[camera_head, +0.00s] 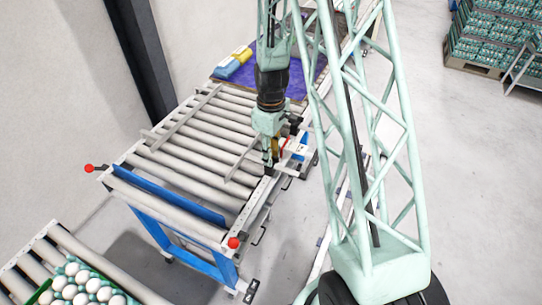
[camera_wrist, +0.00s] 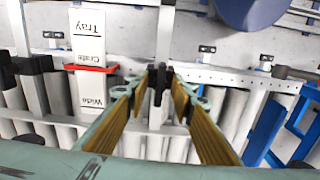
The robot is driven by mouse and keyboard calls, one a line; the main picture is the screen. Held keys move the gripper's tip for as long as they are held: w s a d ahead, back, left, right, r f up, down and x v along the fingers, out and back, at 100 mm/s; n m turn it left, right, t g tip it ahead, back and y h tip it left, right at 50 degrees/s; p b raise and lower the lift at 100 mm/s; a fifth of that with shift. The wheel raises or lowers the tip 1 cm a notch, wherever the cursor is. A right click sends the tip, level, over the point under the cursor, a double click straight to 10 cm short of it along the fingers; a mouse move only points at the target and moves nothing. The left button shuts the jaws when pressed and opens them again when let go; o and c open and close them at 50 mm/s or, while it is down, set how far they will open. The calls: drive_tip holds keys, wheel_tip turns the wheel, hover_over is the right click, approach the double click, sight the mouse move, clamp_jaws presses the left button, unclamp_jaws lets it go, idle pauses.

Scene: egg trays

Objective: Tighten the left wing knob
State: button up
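A black wing knob (camera_wrist: 159,76) shows in the middle of the wrist view, between the tips of my gripper (camera_wrist: 161,88). The fingers stand apart on either side of it, with yellow-brown inner faces; I cannot tell whether they touch it. In the head view my gripper (camera_head: 270,163) points down at the right side rail of the roller conveyor (camera_head: 262,215). The knob is too small or hidden to make out there.
A white label plate (camera_wrist: 88,22) reads Tray, Crate and Wide, with a red pointer (camera_wrist: 91,68) between Crate and Wide. Red-tipped ends (camera_head: 233,242) stick out at the conveyor's near end. A tray of eggs (camera_head: 83,288) lies on another conveyor at the lower left.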

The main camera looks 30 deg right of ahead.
drive_tip(key=shift+c, duration=0.7)
clamp_jaws()
drive_tip(key=shift+m, duration=0.4)
drive_tip(key=m+b, duration=0.1)
drive_tip(key=m, duration=0.2)
drive_tip(key=shift+b, duration=0.35)
drive_tip(key=m+b, duration=0.1)
drive_tip(key=m, duration=0.2)
drive_tip(key=shift+m, duration=0.4)
drive_tip(key=m+b, duration=0.1)
drive_tip(key=m, duration=0.4)
drive_tip(key=shift+b, duration=0.3)
drive_tip(key=m+b, duration=0.1)
drive_tip(key=m, duration=0.3)
drive_tip(key=shift+m, duration=0.4)
